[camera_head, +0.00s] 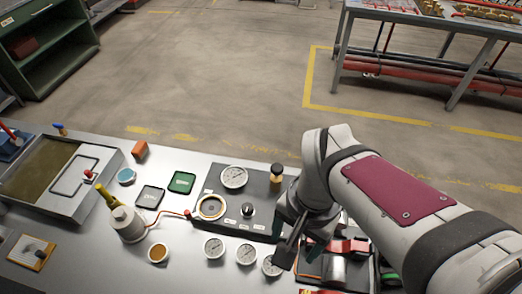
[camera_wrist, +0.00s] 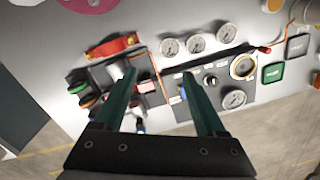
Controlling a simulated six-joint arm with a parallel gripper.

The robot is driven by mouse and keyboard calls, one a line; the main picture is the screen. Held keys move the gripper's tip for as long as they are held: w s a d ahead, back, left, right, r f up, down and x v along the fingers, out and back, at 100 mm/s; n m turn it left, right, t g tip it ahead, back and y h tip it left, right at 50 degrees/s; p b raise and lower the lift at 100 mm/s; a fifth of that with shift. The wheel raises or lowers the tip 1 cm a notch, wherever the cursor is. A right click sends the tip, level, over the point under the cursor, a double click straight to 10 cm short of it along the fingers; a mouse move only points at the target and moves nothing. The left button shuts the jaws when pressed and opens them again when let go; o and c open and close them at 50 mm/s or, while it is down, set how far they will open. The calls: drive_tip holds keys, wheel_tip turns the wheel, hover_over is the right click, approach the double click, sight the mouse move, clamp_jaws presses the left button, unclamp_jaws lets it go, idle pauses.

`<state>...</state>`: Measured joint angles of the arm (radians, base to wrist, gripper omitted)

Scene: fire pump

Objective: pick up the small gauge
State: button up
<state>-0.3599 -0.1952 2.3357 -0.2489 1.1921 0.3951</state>
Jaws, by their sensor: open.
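Three loose round gauges with white dials lie in a row on the grey bench: the left gauge (camera_head: 213,247), the middle gauge (camera_head: 246,253) and the right gauge (camera_head: 269,265), partly covered by my gripper. They also show in the wrist view, in reversed order: right gauge (camera_wrist: 172,47), middle gauge (camera_wrist: 196,43), left gauge (camera_wrist: 227,32). They look close in size; I cannot tell which is smallest. Another gauge (camera_head: 234,177) sits on the dark panel (camera_head: 229,223). My gripper (camera_wrist: 160,78) is open and empty, above the bench beside the right gauge.
The panel carries an empty-looking brass ring (camera_head: 211,207) and a black knob (camera_head: 247,210). A red-handled valve assembly (camera_wrist: 113,47) lies close to my gripper. A beige bottle (camera_head: 126,223), an amber cup (camera_head: 158,253) and a metal tray (camera_head: 85,180) stand farther left.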

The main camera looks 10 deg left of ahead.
drive_tip(key=n, duration=0.1)
hover_over(246, 253)
wheel_tip(246, 253, down, 4)
drive_tip(key=f, duration=0.1)
drive_tip(key=shift+h, duration=0.3)
wheel_tip(246, 253, down, 14)
drive_tip(key=shift+f, duration=0.25)
drive_tip(key=c, duration=1.1)
drive_tip(key=shift+r, duration=0.1)
